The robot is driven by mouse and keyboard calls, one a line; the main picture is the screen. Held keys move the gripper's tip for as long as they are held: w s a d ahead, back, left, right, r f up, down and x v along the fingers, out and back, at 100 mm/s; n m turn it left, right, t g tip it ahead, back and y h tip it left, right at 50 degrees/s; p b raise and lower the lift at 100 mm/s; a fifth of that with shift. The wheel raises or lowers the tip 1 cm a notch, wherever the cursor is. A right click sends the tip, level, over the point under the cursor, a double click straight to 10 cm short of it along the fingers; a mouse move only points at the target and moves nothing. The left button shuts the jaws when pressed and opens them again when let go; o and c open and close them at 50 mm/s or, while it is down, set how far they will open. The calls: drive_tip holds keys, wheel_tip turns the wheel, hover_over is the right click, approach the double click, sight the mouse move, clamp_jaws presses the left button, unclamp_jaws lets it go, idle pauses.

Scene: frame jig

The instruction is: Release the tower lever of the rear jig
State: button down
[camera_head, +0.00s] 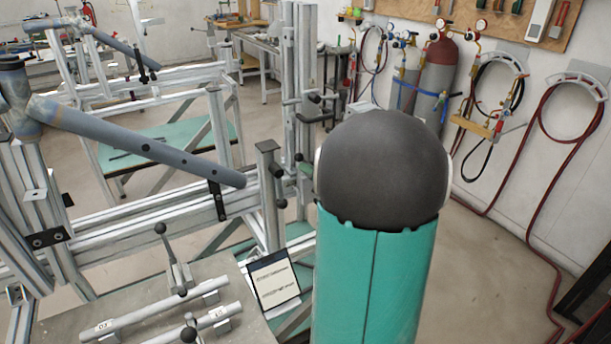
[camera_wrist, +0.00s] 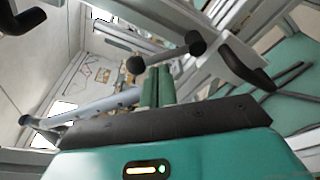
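In the head view, a tall grey tower (camera_head: 297,85) stands beyond the near jig and carries dark lever handles (camera_head: 316,98) on its right side; I cannot tell for sure that it belongs to the rear jig. In the wrist view, the two green fingers of my gripper (camera_wrist: 157,84) lie close together, with no clear gap. Touch cannot be judged. A black lever handle (camera_wrist: 246,66) is at the right, apart from the fingers.
The near jig holds a blue-grey tube (camera_head: 140,142) at left, with a shorter post (camera_head: 270,195) before the tower. A bench with clamps (camera_head: 175,262) and a sign (camera_head: 273,280) are in front. Gas cylinders (camera_head: 437,75) and hoses line the right wall.

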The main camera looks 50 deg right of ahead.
drive_tip(key=d+m, duration=0.1)
drive_tip(key=m, duration=0.1)
drive_tip(key=r+m+t, duration=0.1)
drive_tip(key=d+m, duration=0.1)
drive_tip(key=m, duration=0.1)
drive_tip(key=shift+s+d+r+m, duration=0.3)
drive_tip(key=shift+s+r, duration=0.05)
drive_tip(key=shift+d, duration=0.1)
idle(0.7)
